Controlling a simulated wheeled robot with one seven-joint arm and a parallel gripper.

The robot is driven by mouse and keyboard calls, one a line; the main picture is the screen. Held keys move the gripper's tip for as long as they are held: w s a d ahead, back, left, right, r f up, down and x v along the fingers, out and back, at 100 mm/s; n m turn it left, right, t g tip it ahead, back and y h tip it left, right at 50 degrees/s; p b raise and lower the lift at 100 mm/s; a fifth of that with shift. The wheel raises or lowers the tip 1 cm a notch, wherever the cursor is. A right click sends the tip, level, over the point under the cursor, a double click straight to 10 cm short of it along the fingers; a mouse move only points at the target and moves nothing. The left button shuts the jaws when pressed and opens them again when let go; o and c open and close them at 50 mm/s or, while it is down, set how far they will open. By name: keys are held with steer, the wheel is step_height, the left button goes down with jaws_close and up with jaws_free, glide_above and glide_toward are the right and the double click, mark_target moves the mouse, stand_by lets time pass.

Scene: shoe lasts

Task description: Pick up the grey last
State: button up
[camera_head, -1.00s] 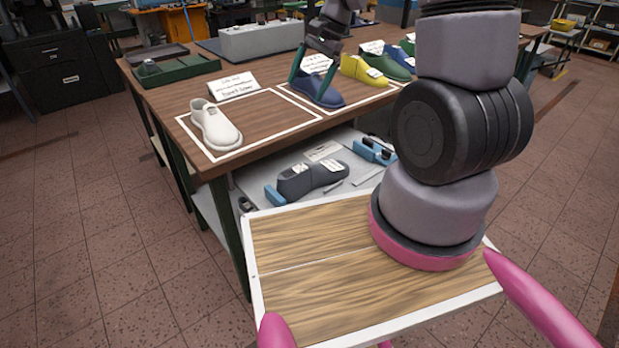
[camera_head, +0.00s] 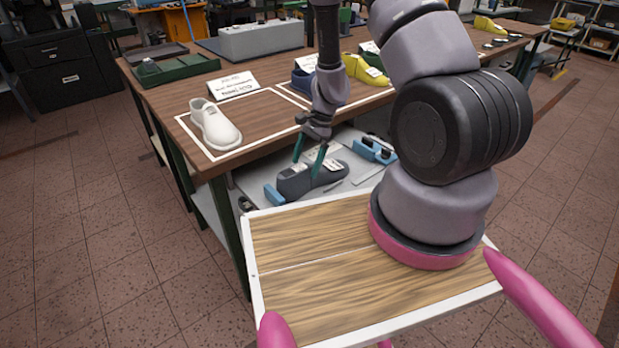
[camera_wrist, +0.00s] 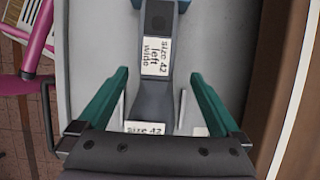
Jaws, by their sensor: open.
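The grey last (camera_head: 296,183) lies on the light grey shelf under the table, with white labels on it. In the wrist view the grey last (camera_wrist: 152,95) runs between my fingers, and a label on it reads "size 42 left wide". My gripper (camera_head: 308,173) points down over the last with its green fingers apart. In the wrist view my gripper (camera_wrist: 160,95) is open, one finger on each side of the last, with gaps between. The near end of the last is hidden behind the gripper body.
The table edge (camera_head: 240,163) overhangs the shelf close to my arm. A blue object (camera_head: 374,150) lies on the shelf to the right. A white last (camera_head: 215,125), a blue one (camera_head: 302,80) and a yellow one (camera_head: 362,70) stand on the tabletop. My wooden tray (camera_head: 310,240) looks empty.

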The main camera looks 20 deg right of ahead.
mark_target(302, 177)
steer(key=x, duration=0.5)
steer(key=shift+s, duration=0.3)
jaws_close()
